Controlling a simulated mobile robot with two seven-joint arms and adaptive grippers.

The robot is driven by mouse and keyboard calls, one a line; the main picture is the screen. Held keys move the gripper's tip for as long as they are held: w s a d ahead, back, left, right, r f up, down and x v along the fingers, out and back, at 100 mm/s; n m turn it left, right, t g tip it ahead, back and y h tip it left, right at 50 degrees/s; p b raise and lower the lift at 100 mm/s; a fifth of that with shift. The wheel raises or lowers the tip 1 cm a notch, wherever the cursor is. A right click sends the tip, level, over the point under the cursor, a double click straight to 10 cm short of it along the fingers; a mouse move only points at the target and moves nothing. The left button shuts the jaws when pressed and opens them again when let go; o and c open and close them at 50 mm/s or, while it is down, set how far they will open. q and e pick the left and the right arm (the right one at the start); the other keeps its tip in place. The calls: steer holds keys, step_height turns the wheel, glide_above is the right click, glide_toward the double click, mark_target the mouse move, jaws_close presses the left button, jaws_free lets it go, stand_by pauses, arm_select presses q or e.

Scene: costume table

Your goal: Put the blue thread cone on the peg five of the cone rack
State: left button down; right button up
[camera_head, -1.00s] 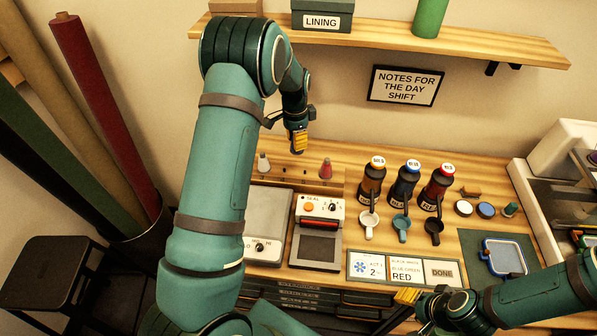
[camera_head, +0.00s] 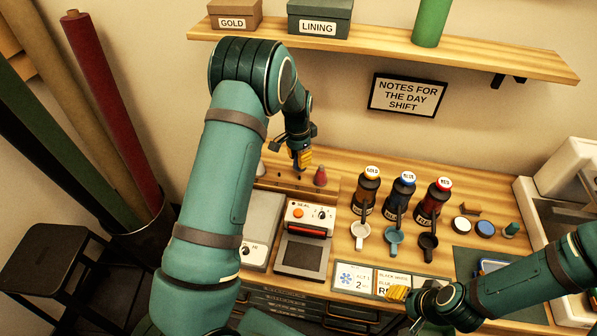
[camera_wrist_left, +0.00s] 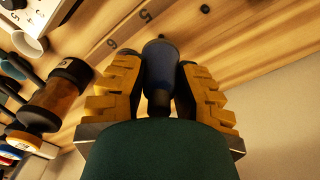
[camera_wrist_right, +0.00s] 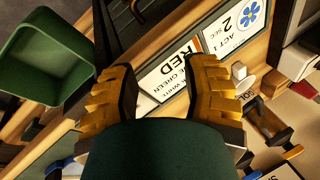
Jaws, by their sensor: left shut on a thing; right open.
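The blue thread cone (camera_wrist_left: 160,62) is dark blue and sits between the fingers of my left gripper (camera_wrist_left: 156,88), which is shut on it. In the head view my left gripper (camera_head: 300,160) is over the cone rack (camera_head: 332,188) at the back of the table, left of a red cone (camera_head: 320,176). In the left wrist view the rack's printed 5 and 6 show just beyond the blue cone; I cannot tell whether it touches a peg. My right gripper (camera_head: 397,294) is open and empty near the table's front edge; it also shows in the right wrist view (camera_wrist_right: 163,85).
Gold, blue and red bottles (camera_head: 403,190) stand right of the rack, with scoops before them. A sealing machine (camera_head: 309,215) is in front of the rack. A label strip (camera_head: 353,278) lies at the front. A pale cone (camera_head: 261,168) is on the rack's left.

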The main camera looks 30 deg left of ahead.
mark_target(299, 176)
arm_select(q)
step_height(299, 176, down, 6)
steer(key=shift+r, duration=0.15)
stand_by(0.4)
steer(key=c, duration=0.8)
jaws_free()
steer(key=shift+r, duration=0.35)
step_height(299, 176, up, 12)
steer(key=shift+s+a+f, duration=0.1)
steer(key=shift+a+f, duration=0.05)
steer(key=shift+f, duration=0.1)
